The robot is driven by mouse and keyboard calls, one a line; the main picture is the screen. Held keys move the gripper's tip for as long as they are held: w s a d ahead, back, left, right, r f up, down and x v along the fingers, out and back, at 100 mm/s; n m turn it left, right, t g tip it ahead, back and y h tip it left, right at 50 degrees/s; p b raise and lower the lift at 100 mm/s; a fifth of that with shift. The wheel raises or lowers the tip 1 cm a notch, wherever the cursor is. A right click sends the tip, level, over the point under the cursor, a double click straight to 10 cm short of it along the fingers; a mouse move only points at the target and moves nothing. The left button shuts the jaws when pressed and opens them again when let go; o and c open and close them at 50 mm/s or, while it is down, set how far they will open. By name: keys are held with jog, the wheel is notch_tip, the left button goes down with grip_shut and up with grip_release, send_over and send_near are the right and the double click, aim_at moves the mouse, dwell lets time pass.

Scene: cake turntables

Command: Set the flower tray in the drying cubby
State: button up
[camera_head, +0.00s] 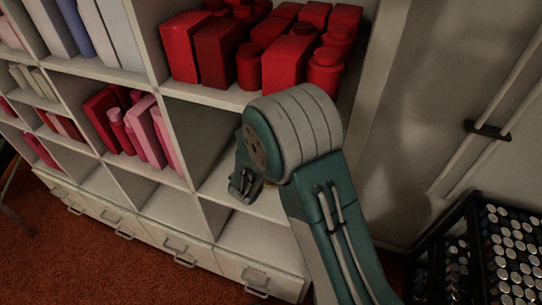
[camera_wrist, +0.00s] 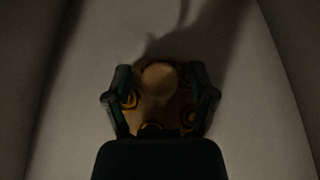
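My gripper (camera_head: 243,184) is inside an empty shelf cubby (camera_head: 212,134) below the red items, close to the cubby's floor. In the wrist view my gripper (camera_wrist: 162,80) has its two dark fingers at the left and right sides of a small brown, scalloped tray (camera_wrist: 160,82) with a round tan middle and orange curls. The fingers appear to press on its sides. The view is dark, and I cannot tell whether the tray touches the cubby floor. My arm hides most of the tray in the head view.
Red boxes and bottles (camera_head: 270,50) fill the compartment above. Pink and red bottles (camera_head: 135,128) stand in the compartment to the left. White drawers (camera_head: 170,245) run along the bottom. A dark rack (camera_head: 490,250) with many round caps stands at the lower right.

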jog(key=v, duration=1.2)
jog(key=shift+r, duration=0.15)
jog(key=shift+d, duration=0.1)
